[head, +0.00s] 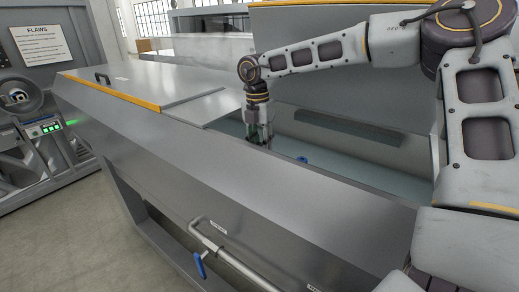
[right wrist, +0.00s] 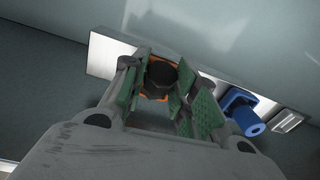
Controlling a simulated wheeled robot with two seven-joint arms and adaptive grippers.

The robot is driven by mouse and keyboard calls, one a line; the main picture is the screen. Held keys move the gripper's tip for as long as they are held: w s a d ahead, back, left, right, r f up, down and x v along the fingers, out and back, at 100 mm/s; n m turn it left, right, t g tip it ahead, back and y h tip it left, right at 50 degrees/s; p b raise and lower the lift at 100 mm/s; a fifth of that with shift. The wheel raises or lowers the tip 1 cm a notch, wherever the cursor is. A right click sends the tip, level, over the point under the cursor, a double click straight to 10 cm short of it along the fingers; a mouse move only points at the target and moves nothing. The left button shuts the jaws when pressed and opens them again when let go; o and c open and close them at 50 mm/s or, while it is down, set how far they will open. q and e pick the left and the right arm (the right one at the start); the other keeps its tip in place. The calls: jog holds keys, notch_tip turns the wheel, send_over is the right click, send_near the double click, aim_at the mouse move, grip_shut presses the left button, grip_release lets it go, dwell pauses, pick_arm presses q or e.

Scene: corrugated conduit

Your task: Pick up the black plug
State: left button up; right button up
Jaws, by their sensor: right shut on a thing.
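The black plug (right wrist: 162,73) shows in the right wrist view as a dark round cap with an orange ring around it. It sits between the green-padded fingers of my right gripper (right wrist: 165,92), which is shut on it. In the head view my right gripper (head: 259,134) points down into the open grey trough, and the plug cannot be made out there. A pale plate (right wrist: 101,56) lies behind the plug; whether the plug is still seated in it, I cannot tell. My left gripper is not in view.
A blue fitting (right wrist: 245,112) stands right of the fingers; blue also shows in the trough in the head view (head: 303,159). The trough's broad front ledge (head: 270,190) is clear. A lid with a yellow edge (head: 150,82) covers its left part. A pipe with a blue lever (head: 200,262) runs below.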

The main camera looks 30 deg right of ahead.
jog(key=shift+r, duration=0.15)
notch_tip(320, 180, up, 18)
jog(key=b, duration=0.1)
dwell(0.6)
dwell(0.5)
jog(key=shift+r+p, duration=2.4)
jog(key=shift+p, duration=0.4)
jog(key=shift+f, duration=0.1)
